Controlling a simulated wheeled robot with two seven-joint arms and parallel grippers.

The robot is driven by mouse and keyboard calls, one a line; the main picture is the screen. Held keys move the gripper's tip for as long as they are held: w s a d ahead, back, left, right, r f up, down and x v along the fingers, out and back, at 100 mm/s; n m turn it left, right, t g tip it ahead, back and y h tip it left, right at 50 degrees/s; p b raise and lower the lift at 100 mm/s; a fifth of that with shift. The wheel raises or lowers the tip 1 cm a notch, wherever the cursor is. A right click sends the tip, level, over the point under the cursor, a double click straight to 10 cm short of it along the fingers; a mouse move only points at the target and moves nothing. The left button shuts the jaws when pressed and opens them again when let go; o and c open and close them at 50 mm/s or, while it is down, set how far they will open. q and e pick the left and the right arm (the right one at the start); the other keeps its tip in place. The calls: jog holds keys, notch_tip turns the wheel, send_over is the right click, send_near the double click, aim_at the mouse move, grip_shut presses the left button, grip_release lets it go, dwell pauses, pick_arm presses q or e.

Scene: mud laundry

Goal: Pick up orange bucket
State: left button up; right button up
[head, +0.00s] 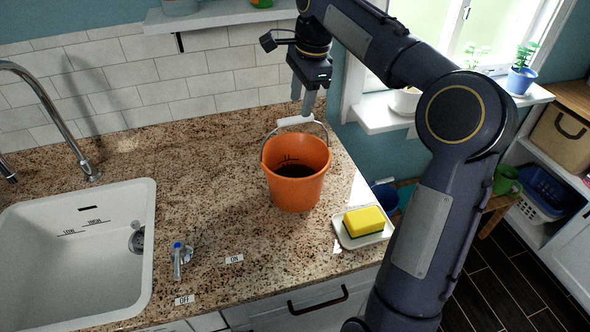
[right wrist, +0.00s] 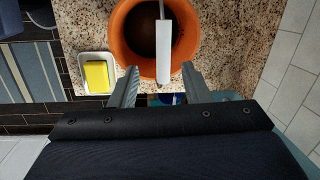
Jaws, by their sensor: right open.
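The orange bucket (head: 296,182) stands upright on the granite counter, right of the sink. Its wire handle is raised and has a white grip (head: 295,121). My right gripper (head: 302,108) points down just above the bucket, with its fingers close to the white grip. In the right wrist view the bucket (right wrist: 121,42) lies below, and the white grip (right wrist: 163,52) shows between and ahead of the two open fingers (right wrist: 158,84). I cannot tell whether the fingers touch the grip. My left gripper is not in view.
A white sink (head: 140,275) and curved faucet (head: 45,95) are at the left. A dish (head: 350,240) with a yellow sponge (head: 364,221) sits at the counter's right edge. A tiled wall (head: 190,88) is behind.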

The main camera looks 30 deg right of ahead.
aim_at(297, 117)
jog(key=f, duration=0.2)
jog(key=w+f, duration=0.1)
jog(key=f, duration=0.1)
jog(key=f+p, duration=0.1)
jog(key=f, duration=0.2)
jog(key=shift+w+a, duration=0.25)
jog(key=shift+a, duration=0.1)
jog(key=shift+c, duration=0.4)
grip_shut()
jog(key=shift+r, duration=0.1)
